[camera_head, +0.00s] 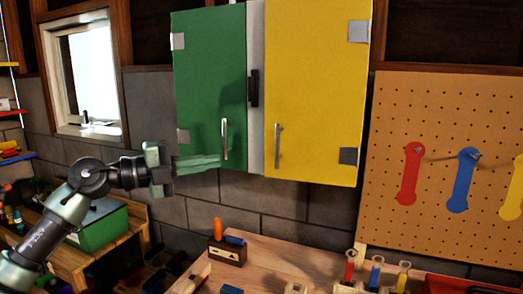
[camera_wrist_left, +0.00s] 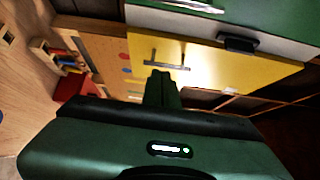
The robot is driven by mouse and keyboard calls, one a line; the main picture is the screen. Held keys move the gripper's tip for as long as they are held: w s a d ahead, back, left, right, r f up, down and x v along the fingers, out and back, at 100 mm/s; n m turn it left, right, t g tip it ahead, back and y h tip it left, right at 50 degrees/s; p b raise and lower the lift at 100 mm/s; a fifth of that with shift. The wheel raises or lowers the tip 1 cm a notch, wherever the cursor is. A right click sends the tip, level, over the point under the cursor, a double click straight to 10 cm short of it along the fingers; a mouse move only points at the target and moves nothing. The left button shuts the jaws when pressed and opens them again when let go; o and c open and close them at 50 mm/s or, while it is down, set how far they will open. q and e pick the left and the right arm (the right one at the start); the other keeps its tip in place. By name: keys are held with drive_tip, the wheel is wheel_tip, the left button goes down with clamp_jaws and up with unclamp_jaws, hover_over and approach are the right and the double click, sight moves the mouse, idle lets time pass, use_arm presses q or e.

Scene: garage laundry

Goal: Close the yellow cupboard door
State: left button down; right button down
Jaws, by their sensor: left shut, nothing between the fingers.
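The yellow cupboard door (camera_head: 315,90) is the right-hand door of the wall cupboard, with a metal handle (camera_head: 278,145) near its left edge. No cupboard interior shows beside it, and I cannot tell whether it is flush or slightly ajar. The yellow door also shows in the left wrist view (camera_wrist_left: 215,68). My left gripper (camera_head: 215,161) is shut and empty in front of the lower part of the green door (camera_head: 212,75), left of the yellow door. Its closed fingers (camera_wrist_left: 162,88) show in the left wrist view. My right gripper is not in view.
A pale strip with a black latch (camera_head: 254,88) separates the doors. The green door has its own handle (camera_head: 224,140). A workbench (camera_head: 262,270) with small tools stands below. A pegboard (camera_head: 430,110) with coloured tools hangs at the right. A window (camera_head: 85,75) is at the left.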

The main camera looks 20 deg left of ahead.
use_arm(q)
drive_tip(key=p, duration=0.6)
approach(269, 150)
drive_tip(key=d, duration=0.4)
drive_tip(key=w+p, duration=0.1)
drive_tip(key=w, duration=0.2)
drive_tip(key=shift+w+a+r, duration=0.1)
drive_tip(key=shift+w+r, duration=0.05)
drive_tip(key=shift+w, duration=0.5)
drive_tip(key=shift+s, duration=0.1)
